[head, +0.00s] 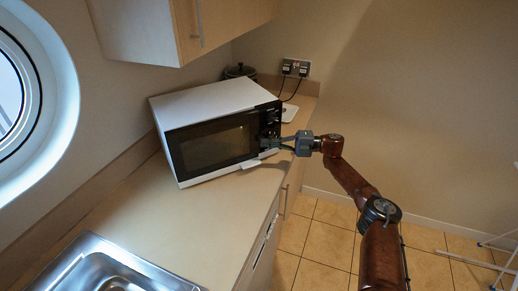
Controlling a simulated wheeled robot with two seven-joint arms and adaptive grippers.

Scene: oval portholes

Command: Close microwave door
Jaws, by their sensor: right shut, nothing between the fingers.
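The microwave (202,103) is white with a dark front and stands on the counter near the back corner. Its dark door (213,146) with a window lies flush with, or nearly flush with, the front; a small gap cannot be ruled out. The control panel (269,118) is at the front's right end. My right gripper (269,147) is shut and empty, reaching in from the right at the lower right of the microwave's front. Whether its tips touch the door or panel cannot be told. My left gripper is not in view.
The counter (165,220) is bare in front of the microwave. A metal sink (110,270) is at the front left. A cabinet (170,30) hangs above. A dark pot (240,71) and a socket with plugs (296,68) are behind. A white rack (495,245) stands on the floor at right.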

